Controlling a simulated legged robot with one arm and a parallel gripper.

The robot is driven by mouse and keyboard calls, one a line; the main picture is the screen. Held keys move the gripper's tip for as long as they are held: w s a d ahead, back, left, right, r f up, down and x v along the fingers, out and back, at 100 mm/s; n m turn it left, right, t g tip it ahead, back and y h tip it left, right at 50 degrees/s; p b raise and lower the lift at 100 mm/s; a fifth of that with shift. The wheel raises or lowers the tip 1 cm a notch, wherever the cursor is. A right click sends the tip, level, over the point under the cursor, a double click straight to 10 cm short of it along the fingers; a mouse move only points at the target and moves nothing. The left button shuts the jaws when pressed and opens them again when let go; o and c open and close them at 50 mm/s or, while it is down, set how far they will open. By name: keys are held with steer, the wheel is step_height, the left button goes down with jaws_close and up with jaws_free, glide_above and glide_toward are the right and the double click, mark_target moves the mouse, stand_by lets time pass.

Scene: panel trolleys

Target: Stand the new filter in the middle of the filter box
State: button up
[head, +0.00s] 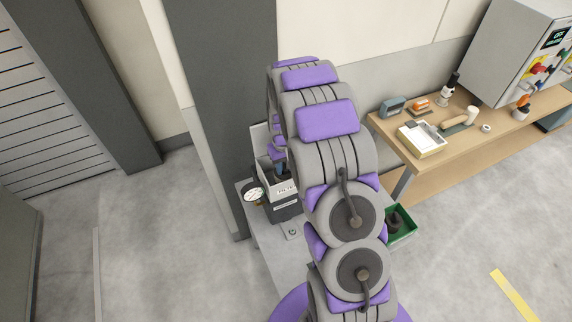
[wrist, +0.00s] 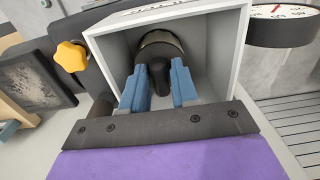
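The filter box (wrist: 240,55) is a pale grey open box filling the middle of the wrist view; it also shows in the head view (head: 278,190), partly behind my arm. Inside it is a dark round filter (wrist: 175,47) with a tan rim and a black knob. It appears near the middle, towards the far wall; its base is hidden. My gripper (wrist: 158,72) reaches into the box, its two blue fingers on either side of the knob. Whether they press on the knob or stand slightly apart is unclear. In the head view, the fingers are mostly hidden.
A round gauge (head: 253,195) stands left of the box. A yellow knob (wrist: 72,56) is beside it in the wrist view. A green bin (head: 403,236) holding something dark sits right of my arm. A wooden bench (head: 400,150) with tools is at right.

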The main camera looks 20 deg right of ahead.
steer(key=shift+o, duration=1.1)
steer(key=shift+a, duration=0.8)
steer(key=shift+a+r, duration=0.1)
steer(key=shift+a, duration=0.35)
steer(key=shift+d+r, duration=0.2)
steer(key=shift+d, duration=0.2)
steer(key=r, duration=0.1)
steer(key=d+r, duration=0.1)
steer(key=r, duration=0.2)
steer(key=shift+w+d, duration=0.1)
steer(key=shift+d, duration=0.15)
step_height(320, 180, up, 7)
steer(key=a, duration=0.2)
steer(key=s+a+r+g, duration=0.1)
steer(key=s+a+r, duration=0.4)
steer(key=s, duration=0.5)
steer(key=s+a+r, duration=0.3)
steer(key=s+r, duration=0.4)
steer(key=s, duration=0.2)
steer(key=s+a, duration=0.3)
steer(key=s, duration=1.6)
step_height(320, 180, down, 7)
steer(key=b, duration=0.7)
steer(key=shift+d+g, duration=0.25)
steer(key=shift+g, duration=0.15)
